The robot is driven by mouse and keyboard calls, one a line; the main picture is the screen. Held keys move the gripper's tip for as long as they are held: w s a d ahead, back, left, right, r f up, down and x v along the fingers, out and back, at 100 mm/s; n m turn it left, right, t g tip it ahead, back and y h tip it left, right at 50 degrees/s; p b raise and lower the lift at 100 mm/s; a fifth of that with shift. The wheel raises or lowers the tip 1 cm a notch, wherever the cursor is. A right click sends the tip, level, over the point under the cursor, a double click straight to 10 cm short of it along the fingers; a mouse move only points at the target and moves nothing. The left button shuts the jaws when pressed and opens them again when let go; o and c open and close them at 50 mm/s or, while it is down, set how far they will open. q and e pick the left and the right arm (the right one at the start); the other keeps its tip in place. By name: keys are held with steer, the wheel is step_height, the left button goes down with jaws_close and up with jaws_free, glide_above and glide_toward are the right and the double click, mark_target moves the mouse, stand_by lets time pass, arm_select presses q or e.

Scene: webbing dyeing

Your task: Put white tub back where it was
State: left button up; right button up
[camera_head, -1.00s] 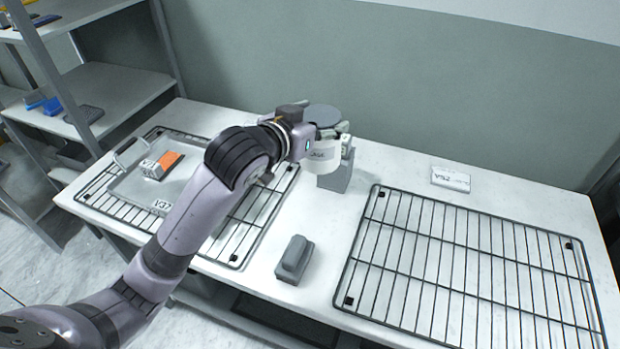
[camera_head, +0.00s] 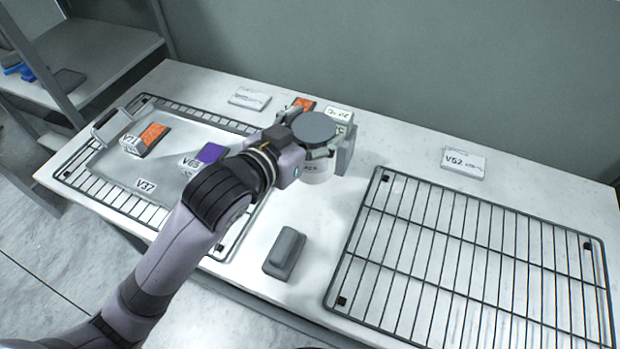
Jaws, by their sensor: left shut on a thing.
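The white tub (camera_head: 318,174) with a grey round lid (camera_head: 315,128) is at the middle back of the worktable in the head view. My left gripper (camera_head: 322,152) is shut on it from the left, its fingers around the side just under the lid. The tub looks upright. I cannot tell whether its base touches the table. A grey block-like holder (camera_head: 346,155) stands right behind the tub, partly hidden by it, with a white label on top. My right gripper is not in view.
On the left, a grey tray (camera_head: 107,168) on a wire rack holds orange and purple labelled pieces. A grey block (camera_head: 285,253) lies at the front middle. An empty wire rack (camera_head: 470,260) fills the right, with a "V52" card (camera_head: 463,162) behind it. Shelves stand far left.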

arm_select(q)
step_height(320, 180, down, 8)
steer(key=shift+r, duration=0.2)
steer(key=shift+w+f, duration=0.1)
steer(key=shift+f, duration=2.55)
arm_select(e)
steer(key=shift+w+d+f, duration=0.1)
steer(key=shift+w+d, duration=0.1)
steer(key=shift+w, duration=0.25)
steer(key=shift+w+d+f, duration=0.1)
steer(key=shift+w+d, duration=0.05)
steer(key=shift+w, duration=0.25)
arm_select(q)
steer(key=o, duration=1.2)
steer(key=shift+f, duration=0.25)
steer(key=o, duration=0.5)
steer(key=shift+c, duration=0.2)
steer(key=shift+o, duration=0.2)
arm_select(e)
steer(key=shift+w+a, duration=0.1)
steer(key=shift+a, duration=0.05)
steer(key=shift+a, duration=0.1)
